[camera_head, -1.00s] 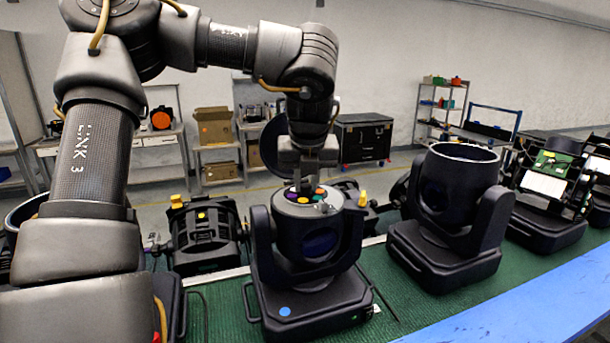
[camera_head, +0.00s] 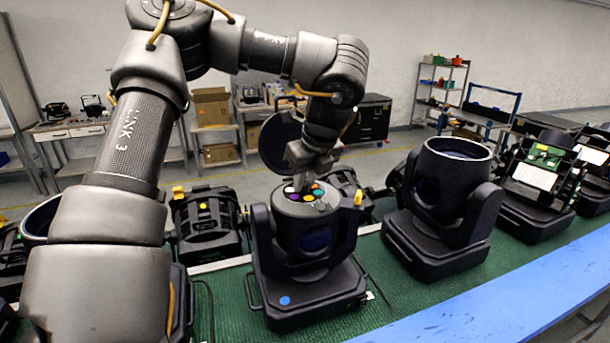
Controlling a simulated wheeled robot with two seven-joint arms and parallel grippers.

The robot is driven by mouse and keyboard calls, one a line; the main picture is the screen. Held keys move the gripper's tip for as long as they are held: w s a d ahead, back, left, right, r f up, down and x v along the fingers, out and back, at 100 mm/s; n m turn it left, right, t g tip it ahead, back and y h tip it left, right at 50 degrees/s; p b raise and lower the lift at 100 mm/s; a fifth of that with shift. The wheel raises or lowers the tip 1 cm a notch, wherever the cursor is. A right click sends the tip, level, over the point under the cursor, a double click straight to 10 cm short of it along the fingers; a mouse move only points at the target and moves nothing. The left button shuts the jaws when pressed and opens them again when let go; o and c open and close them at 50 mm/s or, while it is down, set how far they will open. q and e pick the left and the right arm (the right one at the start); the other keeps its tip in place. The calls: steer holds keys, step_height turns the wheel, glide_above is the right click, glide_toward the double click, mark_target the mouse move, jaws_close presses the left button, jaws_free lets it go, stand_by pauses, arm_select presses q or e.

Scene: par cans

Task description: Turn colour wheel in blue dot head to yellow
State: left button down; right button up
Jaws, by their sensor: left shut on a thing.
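The blue dot head (camera_head: 305,235) is a black moving light on the green surface, with a blue dot (camera_head: 285,300) on the front of its base. The colour wheel (camera_head: 304,199) lies in its open top, with several coloured spots, among them purple, yellow, green and orange. My left gripper (camera_head: 301,180) points down at the wheel from above and is shut at its edge, on the far side. The fingertips are small here, and which part of the wheel they hold is not clear. My right gripper is not in view.
Another black head (camera_head: 438,205) with an open, empty-looking top stands to the right, and one with a green circuit board (camera_head: 543,157) beyond it. A unit with yellow tabs (camera_head: 207,225) stands at the left. A blue strip (camera_head: 500,295) runs along the front edge.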

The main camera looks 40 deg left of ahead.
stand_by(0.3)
arm_select(q)
steer(key=c, duration=1.3)
jaws_free()
steer(key=shift+o, duration=0.2)
